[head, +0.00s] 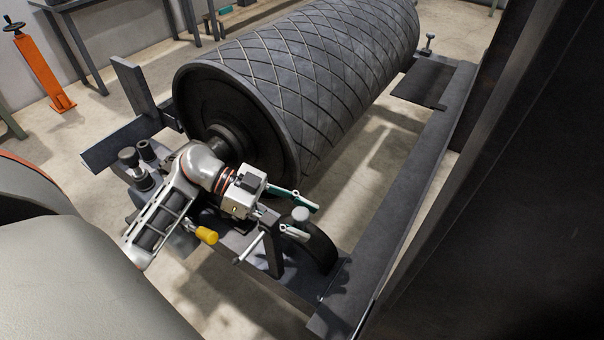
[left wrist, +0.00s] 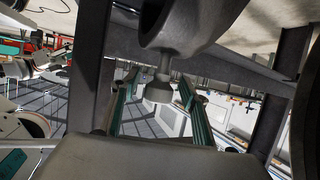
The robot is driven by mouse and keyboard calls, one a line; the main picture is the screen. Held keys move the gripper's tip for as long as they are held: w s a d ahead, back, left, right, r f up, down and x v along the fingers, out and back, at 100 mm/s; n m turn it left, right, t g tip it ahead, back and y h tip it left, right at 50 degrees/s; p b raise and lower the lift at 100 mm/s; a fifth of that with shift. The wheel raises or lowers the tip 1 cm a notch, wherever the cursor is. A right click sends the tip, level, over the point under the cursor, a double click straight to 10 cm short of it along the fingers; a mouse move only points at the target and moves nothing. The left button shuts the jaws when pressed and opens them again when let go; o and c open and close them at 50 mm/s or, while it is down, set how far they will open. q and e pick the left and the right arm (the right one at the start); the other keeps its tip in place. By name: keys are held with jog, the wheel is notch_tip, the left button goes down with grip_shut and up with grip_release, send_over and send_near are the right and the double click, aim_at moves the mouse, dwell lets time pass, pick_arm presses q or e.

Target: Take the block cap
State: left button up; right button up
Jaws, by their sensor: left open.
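The block cap (head: 322,250) is a dark curved arch with a pale round-topped knob (head: 300,214). It is at the near end of the steel frame, right of my left gripper. My left gripper (head: 304,221) is open, with its two teal fingers on either side of the knob. In the left wrist view the knob (left wrist: 159,89) is between the open fingers (left wrist: 158,106), with a visible gap on both sides. The cap's dark curved body (left wrist: 195,22) is beyond it at the top. Contact cannot be made out. My right gripper is not in view.
A large ribbed pulley drum (head: 320,60) lies along the steel frame (head: 395,225). A yellow handle (head: 207,235) and dark cylindrical parts (head: 143,168) are close to my left arm. An orange stand (head: 43,72) is at the far left. A dark upright panel fills the right side.

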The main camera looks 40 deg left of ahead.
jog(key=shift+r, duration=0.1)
pick_arm(q)
grip_shut()
jog(key=shift+r, duration=0.25)
jog(key=shift+w, duration=0.1)
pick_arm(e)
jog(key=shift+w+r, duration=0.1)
